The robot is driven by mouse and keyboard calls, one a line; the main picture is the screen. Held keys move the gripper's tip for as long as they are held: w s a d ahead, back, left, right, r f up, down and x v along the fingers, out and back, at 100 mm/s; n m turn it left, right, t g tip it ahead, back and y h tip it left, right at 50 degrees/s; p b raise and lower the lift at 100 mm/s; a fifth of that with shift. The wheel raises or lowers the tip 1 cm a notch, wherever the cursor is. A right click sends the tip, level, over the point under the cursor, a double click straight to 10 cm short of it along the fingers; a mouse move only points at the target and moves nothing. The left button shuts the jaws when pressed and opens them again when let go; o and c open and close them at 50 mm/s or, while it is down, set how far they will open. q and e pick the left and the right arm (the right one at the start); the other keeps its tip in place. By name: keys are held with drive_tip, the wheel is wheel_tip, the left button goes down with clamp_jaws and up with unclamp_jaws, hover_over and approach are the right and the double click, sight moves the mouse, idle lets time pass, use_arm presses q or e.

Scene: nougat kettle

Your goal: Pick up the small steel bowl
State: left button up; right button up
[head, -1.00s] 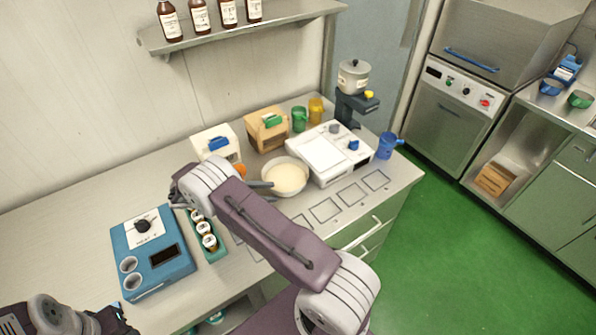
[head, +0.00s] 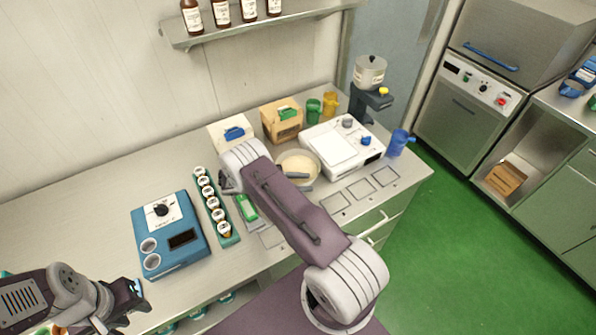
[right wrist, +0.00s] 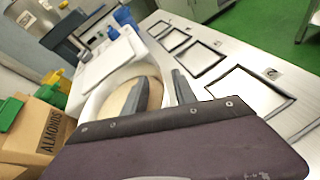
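A round pale bowl (head: 296,160) with cream-coloured contents stands on the counter beside the white scale-like device. It also shows in the right wrist view (right wrist: 97,100). I cannot tell whether it is steel; no other small steel bowl is clear. My right gripper (head: 300,182) is at the bowl's near side, fingers apart. In the right wrist view, one finger of the right gripper (right wrist: 162,92) overlaps the bowl's inside and the other is past its rim; contact is unclear. My left gripper (head: 135,290) is at the lower left, far from the bowl; its opening is unclear.
The white device (head: 335,150) stands right behind the bowl. An almond box (head: 282,122) and green and yellow cups are behind. A rack of jars (head: 222,225) and a blue heater (head: 168,235) are left. Marked squares (head: 360,188) on the right counter are empty.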

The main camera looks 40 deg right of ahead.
drive_tip(key=shift+a, duration=0.1)
clamp_jaws()
idle(1.2)
